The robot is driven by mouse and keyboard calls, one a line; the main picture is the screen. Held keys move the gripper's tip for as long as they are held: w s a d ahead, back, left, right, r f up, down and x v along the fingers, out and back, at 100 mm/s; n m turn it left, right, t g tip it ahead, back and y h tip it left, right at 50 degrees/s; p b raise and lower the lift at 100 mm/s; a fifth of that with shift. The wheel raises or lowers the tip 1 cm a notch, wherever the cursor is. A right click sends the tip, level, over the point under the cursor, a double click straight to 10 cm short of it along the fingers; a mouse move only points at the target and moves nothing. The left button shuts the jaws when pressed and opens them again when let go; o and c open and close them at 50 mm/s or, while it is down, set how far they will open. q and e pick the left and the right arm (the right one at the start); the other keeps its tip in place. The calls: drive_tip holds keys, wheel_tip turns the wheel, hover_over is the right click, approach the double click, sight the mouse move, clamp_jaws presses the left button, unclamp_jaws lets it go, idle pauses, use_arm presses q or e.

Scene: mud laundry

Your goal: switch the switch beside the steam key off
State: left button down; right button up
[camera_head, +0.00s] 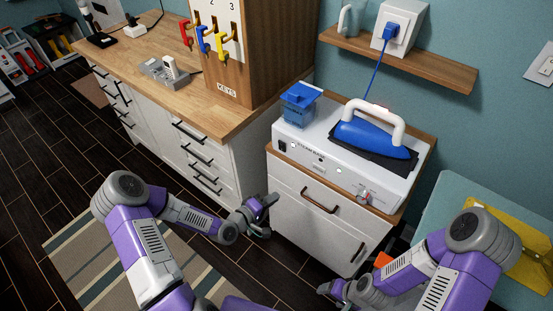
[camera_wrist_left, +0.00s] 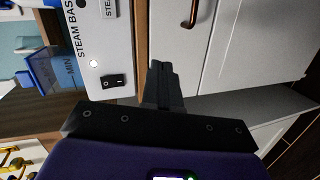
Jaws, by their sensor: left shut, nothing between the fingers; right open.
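A black rocker switch (camera_head: 283,147) sits at the left end of the white steam base's (camera_head: 335,178) front panel. It also shows in the left wrist view (camera_wrist_left: 114,80), beside a small white round light (camera_wrist_left: 94,63) and the "STEAM BASE" lettering. A small round dark button (camera_wrist_left: 82,3) with a partly cut-off label lies further along the panel; I cannot tell if it is the steam key. My left gripper (camera_head: 272,199) is shut and empty, below and in front of the switch, not touching it; its fingers also show in the wrist view (camera_wrist_left: 162,68). My right gripper (camera_head: 325,289) is open, low right.
A blue iron (camera_head: 370,138) stands on the steam base, beside a blue water tank (camera_head: 299,105). The base rests on a white cabinet (camera_head: 300,200) with a brown handle. A wooden counter (camera_head: 200,100) stands left, with a key box (camera_head: 232,70). A yellow folder (camera_head: 510,240) lies right.

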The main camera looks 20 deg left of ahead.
sight(282, 145)
use_arm(q)
drive_tip(key=w+a+r+n+t+b, duration=0.2)
drive_tip(key=a+r+t, duration=0.3)
drive_tip(key=a, duration=0.2)
drive_tip(key=shift+a+r+n, duration=0.2)
drive_tip(key=shift+a+n, duration=0.1)
drive_tip(key=shift+a, duration=0.05)
drive_tip(key=b+x, duration=0.2)
drive_tip(key=x, duration=1.2)
drive_tip(key=shift+f+b, duration=0.1)
drive_tip(key=shift+b, duration=0.3)
drive_tip(key=shift+a, duration=0.1)
